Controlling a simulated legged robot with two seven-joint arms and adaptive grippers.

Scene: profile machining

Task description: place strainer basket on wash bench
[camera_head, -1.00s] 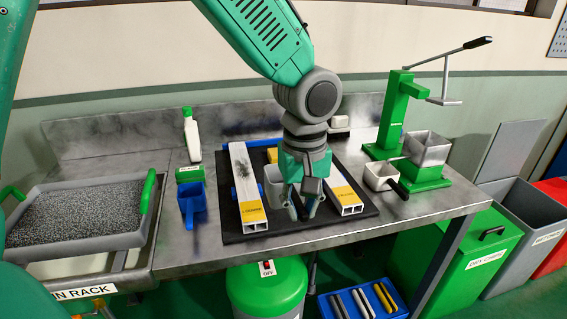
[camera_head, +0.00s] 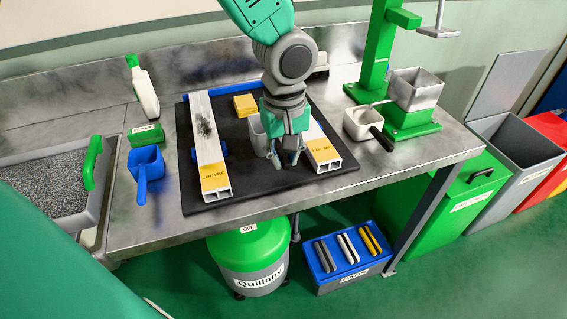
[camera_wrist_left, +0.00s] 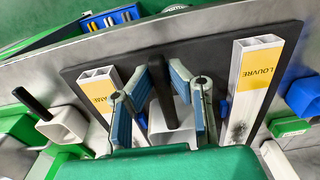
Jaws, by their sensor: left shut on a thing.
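My left gripper (camera_head: 290,158) points down over the black mat (camera_head: 246,189), between two white profiles. It is shut on the dark handle of a small grey square cup, which I take for the strainer basket (camera_head: 257,135). In the left wrist view the dark handle stands between the blue-padded fingers (camera_wrist_left: 167,75), with the pale cup (camera_wrist_left: 170,129) behind it, partly hidden. I cannot tell whether the cup touches the mat. The steel wash bench (camera_head: 353,182) carries the mat. My right gripper is not in view.
The left profile (camera_head: 206,130) and right profile (camera_head: 322,150) flank the gripper closely. A white cup with a black handle (camera_head: 360,122) and a green press (camera_head: 410,121) stand to the right. A blue scoop (camera_head: 146,163) and a bead tray (camera_head: 45,190) are at left.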

